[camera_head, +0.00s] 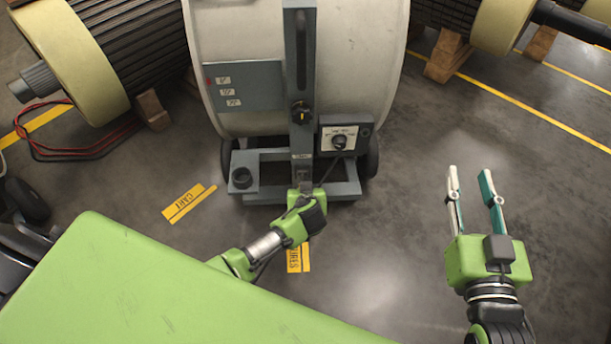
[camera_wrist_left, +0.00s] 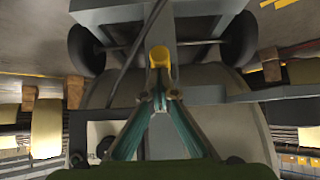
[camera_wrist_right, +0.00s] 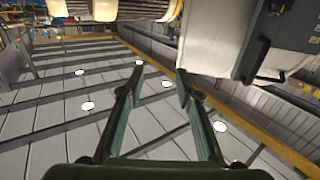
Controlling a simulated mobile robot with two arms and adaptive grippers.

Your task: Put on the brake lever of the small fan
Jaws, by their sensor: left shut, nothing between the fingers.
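The small fan (camera_head: 365,60) is a pale drum on a grey wheeled cart with an upright grey post (camera_head: 301,75). My left gripper (camera_head: 303,187) is at the foot of this post; its fingertips are hard to make out in the head view. In the left wrist view its fingers (camera_wrist_left: 160,100) meet with nothing between them. A yellow-ended piece (camera_wrist_left: 159,57), which looks like the brake lever, is just beyond the tips; I cannot tell whether they touch it. My right gripper (camera_head: 469,174) is open and empty over bare floor, right of the fan.
A control box (camera_head: 341,139) with a dial sits right of the post, and a labelled grey panel (camera_head: 245,87) is on the drum. Large rotors (camera_head: 75,60) rest on wooden blocks (camera_head: 447,58). Red and black cables (camera_head: 85,150) lie at left. Floor at right is clear.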

